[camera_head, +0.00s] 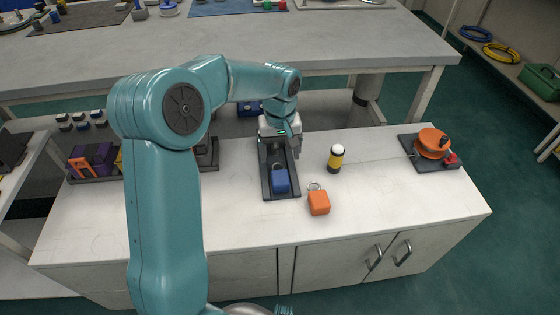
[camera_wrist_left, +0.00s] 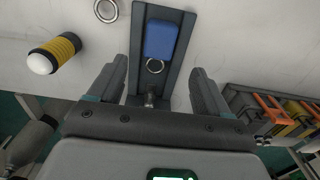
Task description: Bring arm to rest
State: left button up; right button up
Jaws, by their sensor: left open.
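My left arm (camera_head: 170,190) reaches in from the left and bends over the white bench top (camera_head: 380,200). My left gripper (camera_head: 281,150) is over the far part of a dark narrow tray (camera_head: 282,194). In the left wrist view its two fingers (camera_wrist_left: 159,68) are apart, one on each side of the tray, with nothing gripped. A blue padlock-like block (camera_head: 281,181) with a metal ring lies in the tray; it also shows in the left wrist view (camera_wrist_left: 161,40). The gap between fingers and tray is hard to judge. My right gripper is not in view.
An orange padlock (camera_head: 319,203) and a yellow-black cylinder with a white top (camera_head: 336,160) stand right of the tray. An orange reel (camera_head: 433,143) on a dark plate is at the far right. A purple item (camera_head: 92,158) sits left. A grey table (camera_head: 230,50) stands behind.

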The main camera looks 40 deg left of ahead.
pick_arm(q)
notch_tip(320, 180, up, 2)
jog(key=shift+r, duration=0.2)
dwell(0.6)
